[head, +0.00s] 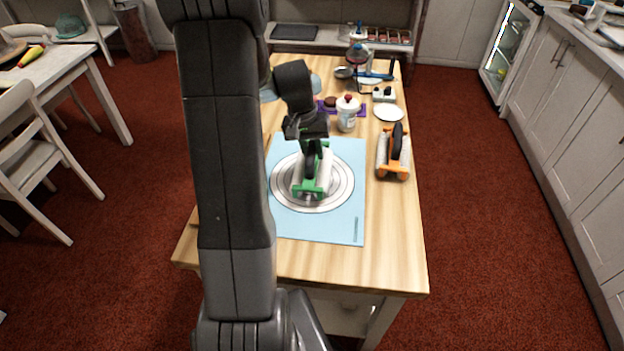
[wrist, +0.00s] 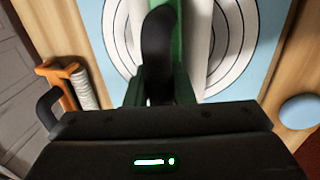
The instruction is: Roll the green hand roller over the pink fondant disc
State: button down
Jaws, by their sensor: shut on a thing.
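The green hand roller (head: 313,188) has a green frame, a white cylinder and a black handle. It is over the ringed circles (head: 341,192) on the light blue mat (head: 345,228); I cannot tell whether it touches them. My gripper (head: 309,150) is above it, shut on its black handle. In the wrist view the handle (wrist: 158,45) runs up from between the fingers (wrist: 158,92), with the green frame (wrist: 181,60) and white cylinder (wrist: 200,35) beyond. I see no pink disc; the circles look white and grey, partly hidden by the roller.
An orange roller (head: 393,168) lies right of the mat; it also shows in the wrist view (wrist: 62,82). Behind are a white jar with a red top (head: 347,115), a white plate (head: 389,113) and a purple mat (head: 327,107). The table's front (head: 350,264) is clear.

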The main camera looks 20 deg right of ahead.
jog(key=shift+s+f, duration=0.15)
jog(key=shift+f, duration=0.05)
jog(key=shift+s+d, duration=0.3)
jog(key=shift+d, duration=0.2)
dwell(0.5)
jog(key=shift+w+a, duration=0.35)
jog(key=shift+a, duration=0.2)
jog(key=shift+w+a+f, duration=0.1)
jog(key=shift+w+a, duration=0.2)
jog(key=shift+a, duration=0.2)
